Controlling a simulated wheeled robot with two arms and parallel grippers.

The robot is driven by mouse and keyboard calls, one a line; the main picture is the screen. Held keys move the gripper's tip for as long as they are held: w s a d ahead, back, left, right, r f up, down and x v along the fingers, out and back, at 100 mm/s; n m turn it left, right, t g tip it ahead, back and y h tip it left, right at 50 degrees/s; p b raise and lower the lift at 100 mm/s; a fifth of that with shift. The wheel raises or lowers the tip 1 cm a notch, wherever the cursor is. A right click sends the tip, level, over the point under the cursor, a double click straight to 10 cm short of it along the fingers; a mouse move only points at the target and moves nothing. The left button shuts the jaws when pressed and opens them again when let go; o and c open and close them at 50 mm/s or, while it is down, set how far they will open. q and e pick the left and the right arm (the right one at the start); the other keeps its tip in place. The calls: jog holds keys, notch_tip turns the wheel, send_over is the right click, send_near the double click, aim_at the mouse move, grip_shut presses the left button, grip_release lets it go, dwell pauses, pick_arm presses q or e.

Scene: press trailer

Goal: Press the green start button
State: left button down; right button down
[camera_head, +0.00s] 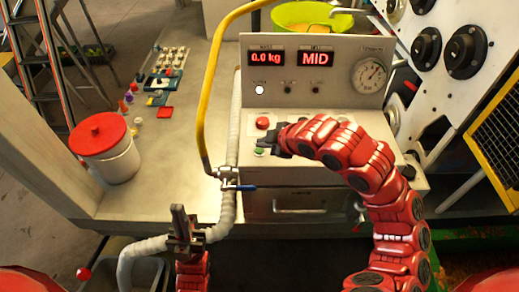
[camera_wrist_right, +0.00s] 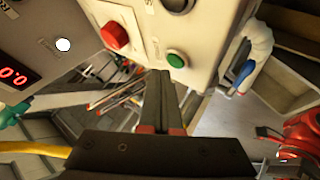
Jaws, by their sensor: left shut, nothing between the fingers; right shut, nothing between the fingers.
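The green start button (camera_head: 259,151) sits on the control panel's sloped face, below the red button (camera_head: 263,123). In the right wrist view the green button (camera_wrist_right: 176,59) is just beyond my fingertips, slightly right of them, and the red button (camera_wrist_right: 115,36) is to its upper left. My right gripper (camera_head: 271,142) is shut and empty, beside the green button. In the wrist view its fingers (camera_wrist_right: 160,76) point toward the button; I cannot tell whether they touch it. My left gripper (camera_head: 180,212) is shut and empty, low in front of the bench, pointing up.
The panel has red displays (camera_head: 290,58), a gauge (camera_head: 370,76) and a drawer (camera_head: 300,205) below. A yellow pipe (camera_head: 204,100) and a grey hose with a blue-handled valve (camera_head: 240,187) stand left of it. A red-lidded bucket (camera_head: 105,147) is on the bench.

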jog(key=shift+f, duration=0.1)
jog(key=shift+f+b, duration=0.3)
jog(key=shift+b, duration=0.05)
jog(key=shift+f+b, duration=0.35)
jog(key=shift+f, duration=0.05)
dwell(0.7)
dwell(0.4)
jog(key=shift+r+p, duration=0.35)
jog(key=shift+r, duration=0.45)
notch_tip(320, 180, up, 5)
jog(key=shift+p, duration=1.05)
